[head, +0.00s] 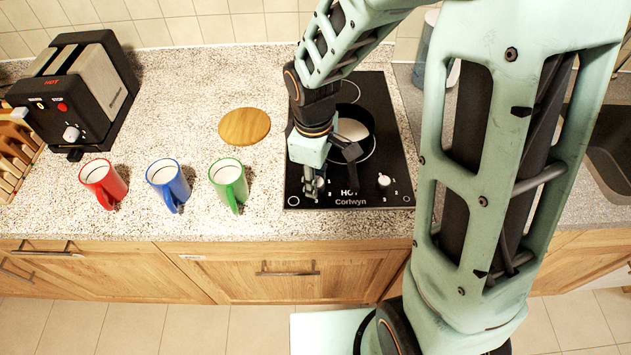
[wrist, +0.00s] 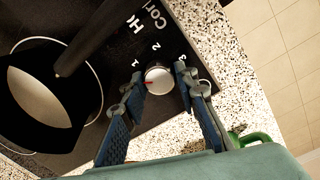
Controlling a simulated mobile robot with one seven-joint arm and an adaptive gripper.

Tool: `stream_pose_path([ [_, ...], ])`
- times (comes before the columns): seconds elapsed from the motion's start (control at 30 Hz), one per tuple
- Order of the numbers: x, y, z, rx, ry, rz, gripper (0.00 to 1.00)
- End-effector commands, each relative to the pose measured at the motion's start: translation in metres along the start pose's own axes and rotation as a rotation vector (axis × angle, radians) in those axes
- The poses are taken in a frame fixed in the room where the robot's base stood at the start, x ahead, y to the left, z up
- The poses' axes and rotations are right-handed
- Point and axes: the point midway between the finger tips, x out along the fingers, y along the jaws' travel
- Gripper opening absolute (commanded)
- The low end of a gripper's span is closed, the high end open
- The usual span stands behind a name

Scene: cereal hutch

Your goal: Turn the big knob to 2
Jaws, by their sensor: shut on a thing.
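The black cooktop (head: 397,150) has two white knobs along its front. My gripper (head: 313,187) points down over the front-left knob and mostly hides it in the head view. In the wrist view that knob (wrist: 160,80) sits between the two fingers of my gripper (wrist: 160,78), which are shut on it. Its red mark points left, toward the left finger and just below the printed 1. The printed 2 stands above the knob and the 3 is at its upper right. The other knob (head: 384,180) is free at the right; I cannot judge which is bigger.
Green (head: 229,185), blue (head: 167,184) and red (head: 103,183) mugs stand to the left.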

Motion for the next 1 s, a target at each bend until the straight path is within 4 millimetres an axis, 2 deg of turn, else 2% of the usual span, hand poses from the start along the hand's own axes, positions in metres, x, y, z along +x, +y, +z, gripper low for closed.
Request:
stream_pose_path([
  [1.0,0.0014,0.0009,-0.0007,0.964,-0.053,0.000,0.03],
])
